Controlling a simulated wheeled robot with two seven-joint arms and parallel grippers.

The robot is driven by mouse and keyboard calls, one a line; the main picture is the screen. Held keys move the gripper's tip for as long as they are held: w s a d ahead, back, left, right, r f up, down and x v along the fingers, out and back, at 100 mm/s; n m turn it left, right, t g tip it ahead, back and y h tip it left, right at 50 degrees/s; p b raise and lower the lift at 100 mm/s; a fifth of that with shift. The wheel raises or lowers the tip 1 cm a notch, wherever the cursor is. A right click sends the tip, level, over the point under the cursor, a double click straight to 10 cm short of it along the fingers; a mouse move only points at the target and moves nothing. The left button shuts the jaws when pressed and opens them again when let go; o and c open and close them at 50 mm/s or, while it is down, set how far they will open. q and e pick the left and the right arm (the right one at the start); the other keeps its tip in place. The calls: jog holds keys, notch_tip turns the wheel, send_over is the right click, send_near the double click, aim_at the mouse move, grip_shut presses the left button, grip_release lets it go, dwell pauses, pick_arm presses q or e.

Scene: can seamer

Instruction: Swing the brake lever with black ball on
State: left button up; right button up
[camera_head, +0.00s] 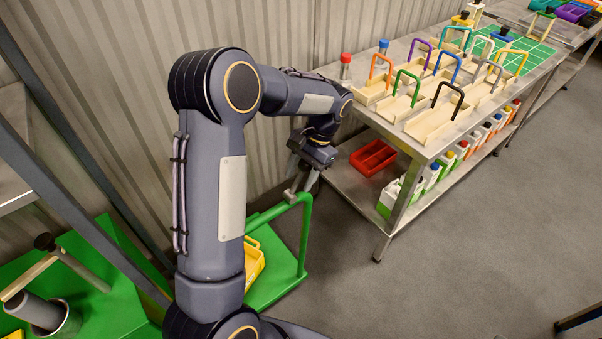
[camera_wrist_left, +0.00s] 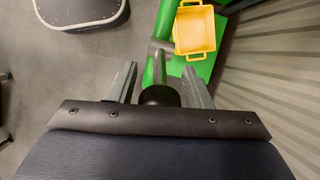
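The brake lever shows in the left wrist view as a grey metal rod (camera_wrist_left: 160,68) ending in a black ball (camera_wrist_left: 160,95). It is joined to the green frame of a cart (camera_wrist_left: 195,68). In the head view the cart's green handle (camera_head: 306,235) stands below my left gripper (camera_head: 303,179), and the ball is hidden there. My left gripper (camera_wrist_left: 160,72) is open, with one finger on each side of the lever and ball. A narrow gap seems to show beside the ball. My right gripper is not in view.
A yellow crate (camera_head: 253,265) sits on the cart. A steel table (camera_head: 420,150) with colored-handled trays stands at right, a red bin (camera_head: 373,158) on its lower shelf. A corrugated wall is behind. A green machine (camera_head: 95,275) with another dark ball-ended lever (camera_head: 45,242) is at left.

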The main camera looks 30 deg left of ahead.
aim_at(290, 192)
pick_arm(q)
grip_shut()
jog(key=shift+s+a+r+t+h+b, duration=0.15)
jog(key=shift+s+t+b, duration=0.1)
jog(key=shift+t+b, duration=0.25)
jog(key=shift+s+a+f+t+h+b, duration=0.1)
jog(key=shift+s+t+h+b, duration=0.1)
jog(key=shift+t+b, duration=0.3)
jog(key=s+t+h+b, duration=0.1)
jog(key=t+b, duration=0.1)
jog(key=b, duration=0.3)
jog(key=s+a+t+h+b, duration=0.1)
jog(key=s+t+b, duration=0.1)
jog(key=b, duration=0.3)
jog(key=s+a+t+h+b, duration=0.1)
jog(key=s+t+b, duration=0.1)
jog(key=t+b, duration=0.2)
jog(key=shift+s+h+b, duration=0.15)
jog(key=shift+h+b, duration=0.1)
jog(key=shift+b, duration=0.3)
jog(key=shift+s+a+t+b, duration=0.1)
jog(key=shift+s+t+b, duration=0.1)
jog(key=shift+t+b, duration=0.6)
jog(key=shift+o, duration=1.2)
grip_release()
